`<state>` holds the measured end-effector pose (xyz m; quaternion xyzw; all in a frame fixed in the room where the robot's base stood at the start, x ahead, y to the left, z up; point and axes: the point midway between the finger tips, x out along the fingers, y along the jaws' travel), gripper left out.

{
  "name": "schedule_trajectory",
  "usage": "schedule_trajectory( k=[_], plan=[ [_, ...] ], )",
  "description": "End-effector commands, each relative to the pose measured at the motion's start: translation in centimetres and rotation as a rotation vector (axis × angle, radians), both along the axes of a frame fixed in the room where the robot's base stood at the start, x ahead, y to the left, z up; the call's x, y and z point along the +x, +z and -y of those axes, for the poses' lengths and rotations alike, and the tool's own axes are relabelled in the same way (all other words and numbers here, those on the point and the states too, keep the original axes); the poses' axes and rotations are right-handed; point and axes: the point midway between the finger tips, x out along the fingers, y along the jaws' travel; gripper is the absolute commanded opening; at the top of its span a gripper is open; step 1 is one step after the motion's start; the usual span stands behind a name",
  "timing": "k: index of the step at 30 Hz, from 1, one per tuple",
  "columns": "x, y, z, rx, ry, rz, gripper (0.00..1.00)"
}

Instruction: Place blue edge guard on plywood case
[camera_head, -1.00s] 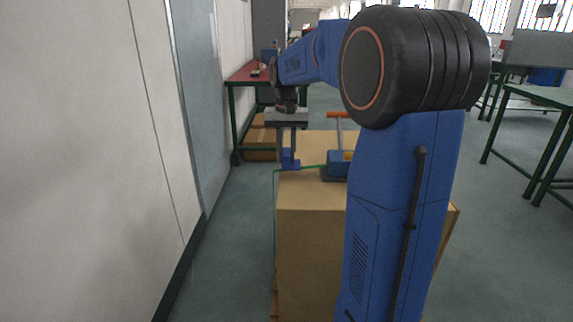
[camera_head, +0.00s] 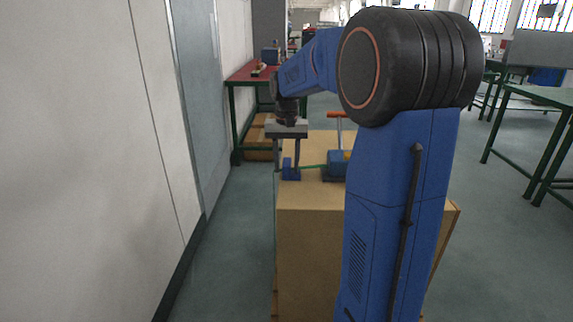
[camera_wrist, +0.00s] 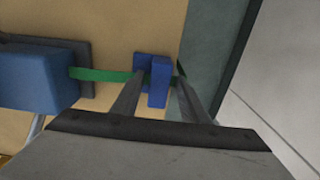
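The blue edge guard (camera_head: 291,170) is on top of the plywood case (camera_head: 309,240), close to its left edge. In the wrist view the guard (camera_wrist: 158,82) sits over the green strap (camera_wrist: 105,75), just inside the case edge. My gripper (camera_head: 287,172) points down around the guard with its fingers apart. In the wrist view its left finger is beside or touching the guard, and a gap shows at the right finger (camera_wrist: 190,98). I cannot tell whether the guard is fully seated, as its underside is hidden.
A blue tool (camera_head: 337,165) with an orange handle (camera_head: 337,114) stands on the case, right of the guard, on the strap. A wall is on the left, with a narrow floor strip beside the case. A red-topped table (camera_head: 247,74) stands behind.

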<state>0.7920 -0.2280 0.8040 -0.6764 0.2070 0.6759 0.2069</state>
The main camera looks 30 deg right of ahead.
Motion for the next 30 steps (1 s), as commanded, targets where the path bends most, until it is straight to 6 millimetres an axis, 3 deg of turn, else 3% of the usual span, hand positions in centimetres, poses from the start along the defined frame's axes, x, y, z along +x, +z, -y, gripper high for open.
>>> schedule_trajectory(
  k=[7,21,30],
  plan=[
    [0.0,1.3,0.0,-0.001,0.000,0.001,0.40],
    [0.0,9.8,0.0,0.000,0.000,0.002,0.40],
    [0.0,12.2,0.0,0.000,0.000,0.000,0.40]
  ],
)
